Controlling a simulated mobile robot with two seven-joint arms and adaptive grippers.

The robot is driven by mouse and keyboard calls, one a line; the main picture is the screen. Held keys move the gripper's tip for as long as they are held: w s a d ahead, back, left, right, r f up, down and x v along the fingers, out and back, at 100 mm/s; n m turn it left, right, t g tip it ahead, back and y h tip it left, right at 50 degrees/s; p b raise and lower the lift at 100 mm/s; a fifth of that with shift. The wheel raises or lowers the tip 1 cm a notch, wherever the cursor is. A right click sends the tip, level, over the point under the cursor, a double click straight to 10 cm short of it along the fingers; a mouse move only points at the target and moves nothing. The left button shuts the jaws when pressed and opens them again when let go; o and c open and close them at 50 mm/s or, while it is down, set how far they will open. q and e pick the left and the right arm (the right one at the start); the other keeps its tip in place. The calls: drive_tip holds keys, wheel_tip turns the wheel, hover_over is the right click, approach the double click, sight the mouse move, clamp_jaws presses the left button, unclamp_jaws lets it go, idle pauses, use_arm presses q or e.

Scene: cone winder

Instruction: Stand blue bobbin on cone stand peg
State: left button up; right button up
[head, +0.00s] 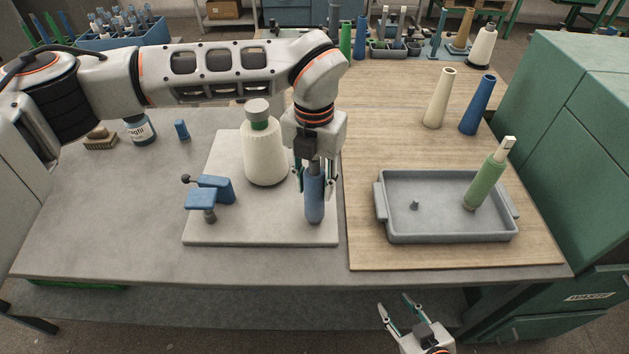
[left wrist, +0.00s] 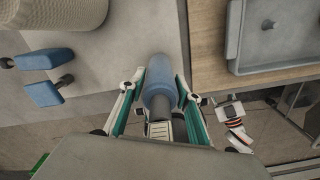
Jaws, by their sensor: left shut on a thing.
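The blue bobbin (head: 315,200) is held roughly upright between the fingers of my left gripper (head: 314,180), near the right edge of a grey board. The left wrist view shows the bobbin (left wrist: 160,85) between the fingers of the left gripper (left wrist: 158,92). I cannot tell whether its lower end touches the board. A grey tray (head: 447,235) on the right has a short bare peg (head: 414,204) and a leaning green bobbin (head: 485,180) with a pale tip. I cannot tell which peg is the cone stand's. My right gripper (head: 396,305) is open and empty below the table's front edge.
A cream yarn cone (head: 264,155) and a blue bracket (head: 213,190) stand on the grey board (head: 265,230). A cream cone (head: 439,98) and a blue cone (head: 477,105) stand behind the tray. A green cabinet (head: 580,120) bounds the right side.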

idle(0.6)
use_arm(q)
drive_tip(key=o, duration=1)
drive_tip(key=shift+o, duration=0.6)
drive_tip(key=o, duration=0.6)
drive_tip(key=shift+r, duration=0.1)
drive_tip(key=shift+r+p, duration=2)
drive_tip(key=shift+r, duration=1.9)
